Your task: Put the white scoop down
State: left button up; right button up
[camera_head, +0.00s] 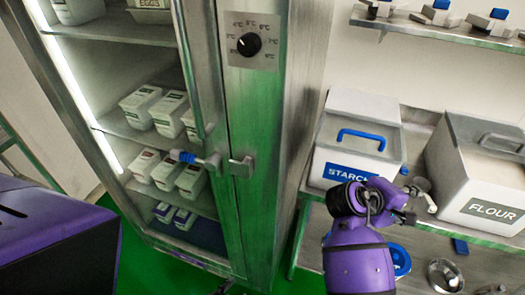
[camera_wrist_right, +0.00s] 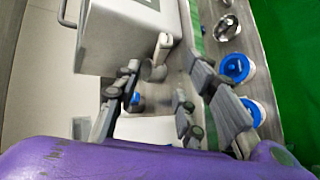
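The white scoop (camera_head: 423,194) is on the right in the head view, between the starch bin and the flour bin. It also shows in the wrist view (camera_wrist_right: 161,46), beyond my fingers. My right gripper (camera_head: 402,205) is just left of the scoop in the head view. In the wrist view its two fingers (camera_wrist_right: 165,85) stand wide apart, with the scoop's near end in line with the gap. I see no finger closed on the scoop. A small dark piece at the bottom edge of the head view (camera_head: 224,287) may be my left gripper; its fingers cannot be made out.
The starch bin (camera_head: 350,112) and flour bin (camera_head: 467,165) stand on a steel shelf. A blue-rimmed container (camera_head: 400,262) and a metal bowl (camera_head: 445,275) are in front, lower down. A tall steel cabinet (camera_head: 265,150) with white tubs stands left. A wall shelf (camera_head: 440,30) is above.

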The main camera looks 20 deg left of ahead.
jog(key=s+f+m+y, duration=0.1)
jog(key=s+f+y, duration=0.3)
jog(key=f, duration=0.5)
jog(key=s+f+y, duration=0.1)
jog(key=s+f, duration=0.5)
jog(key=f, duration=0.3)
pick_arm(q)
jog(key=shift+s+a, duration=0.35)
jog(key=shift+s, duration=0.15)
pick_arm(e)
jog(key=s+f+m+y, duration=0.2)
jog(key=s+f+m, duration=0.1)
jog(key=s, duration=0.7)
jog(key=s+f+m+y, duration=0.3)
jog(key=s+m, duration=0.3)
jog(key=s, duration=0.5)
jog(key=shift+s+d+f+t, duration=0.15)
jog(key=shift+d+f+t, duration=0.25)
jog(key=shift+f, duration=0.3)
pick_arm(q)
jog(key=shift+w+r, duration=0.2)
jog(key=shift+w, duration=0.3)
